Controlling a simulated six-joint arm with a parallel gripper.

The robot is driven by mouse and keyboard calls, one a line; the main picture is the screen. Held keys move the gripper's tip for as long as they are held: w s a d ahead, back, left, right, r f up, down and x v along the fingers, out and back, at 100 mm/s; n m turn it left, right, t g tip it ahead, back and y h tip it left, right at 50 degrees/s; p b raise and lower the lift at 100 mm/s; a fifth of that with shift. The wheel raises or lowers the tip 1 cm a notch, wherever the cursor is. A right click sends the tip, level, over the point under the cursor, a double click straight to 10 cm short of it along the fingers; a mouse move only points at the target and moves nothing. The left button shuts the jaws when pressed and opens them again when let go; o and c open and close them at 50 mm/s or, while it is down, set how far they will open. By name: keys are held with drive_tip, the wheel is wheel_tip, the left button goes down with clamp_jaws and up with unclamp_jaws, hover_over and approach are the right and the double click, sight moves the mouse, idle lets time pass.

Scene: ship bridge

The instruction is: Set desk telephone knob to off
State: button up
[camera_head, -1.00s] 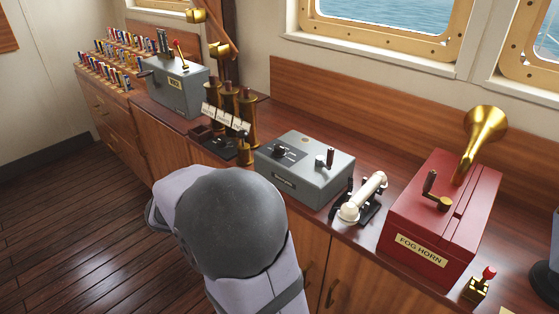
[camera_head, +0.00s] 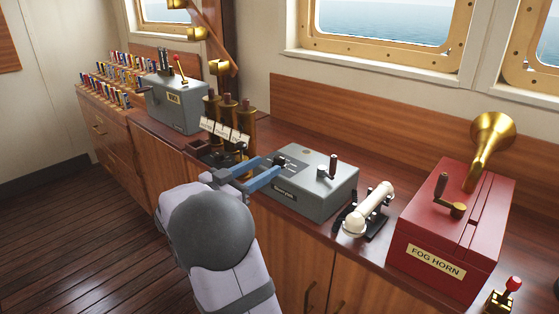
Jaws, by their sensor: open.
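The desk telephone (camera_head: 312,201) is a grey box on the wooden counter, with a dark crank on its top right and a label on its front. Its black knob (camera_head: 280,161) stands on the left of the top face. My gripper (camera_head: 275,167) reaches in from the left with two blue fingers, open. The fingertips are at the knob, one on its far side and one on its near side; I cannot tell whether they touch it. The knob's pointer and the dial markings are too small and partly covered to read.
A cream handset (camera_head: 371,208) on a black cradle stands just right of the box. A red fog horn (camera_head: 452,232) is further right. Brass tubes with white tags (camera_head: 229,118) stand close behind my fingers on the left. A grey lever box (camera_head: 176,105) is beyond.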

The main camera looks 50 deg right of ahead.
sight(278, 162)
drive_tip(key=shift+d+p, duration=0.6)
drive_tip(key=shift+d, duration=2.95)
drive_tip(key=c, duration=1.1)
drive_tip(key=shift+f+b, duration=0.15)
drive_tip(key=shift+b, duration=0.2)
drive_tip(key=shift+o, duration=0.2)
drive_tip(key=shift+f+t+b, duration=0.15)
drive_tip(key=shift+t+b, duration=0.15)
drive_tip(key=shift+b, duration=0.85)
drive_tip(key=n+t+b, duration=0.2)
drive_tip(key=t+b, duration=0.1)
drive_tip(key=b, duration=0.5)
drive_tip(key=n+t+y+b, duration=0.1)
drive_tip(key=n+t+b, duration=0.1)
drive_tip(key=b, duration=0.7)
drive_tip(key=shift+f+t, duration=0.1)
drive_tip(key=shift+t, duration=0.3)
drive_tip(key=shift+r+n+t+y+b, duration=0.3)
drive_tip(key=shift+n+t+b, duration=0.15)
drive_tip(key=shift+b, duration=0.3)
